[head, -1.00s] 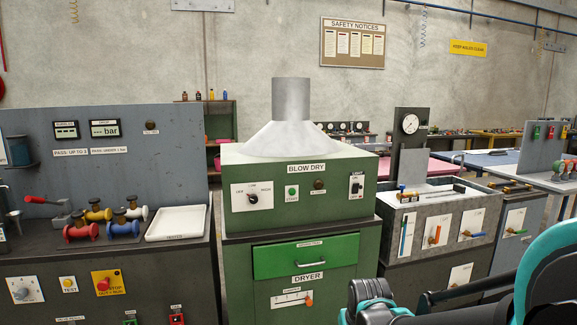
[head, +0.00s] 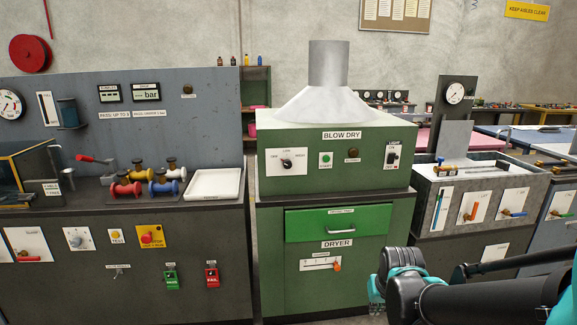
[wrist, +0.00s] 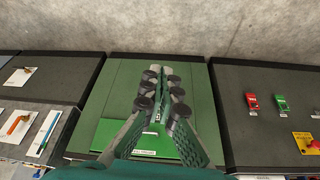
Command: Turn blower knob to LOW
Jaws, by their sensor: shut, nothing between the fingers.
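The blower knob (head: 287,163) is a small black dial on a white plate at the upper left of the green BLOW DRY box (head: 376,176). Small labels surround it; the print and pointer are too small to read surely. My gripper (head: 376,296) is low at the right of the head view, in front of the dryer cabinet and well below and right of the knob, not touching it. In the wrist view my gripper (wrist: 161,82) has its fingers together and empty, over green surfaces of the dryer. The knob cannot be made out there.
A green START button (head: 325,160), a dark round fitting (head: 352,154) and a LIGHT switch (head: 393,155) share the panel. Below are a green drawer (head: 340,225) and an orange-tipped slider (head: 337,266). Benches stand on both sides; the space before the panel is clear.

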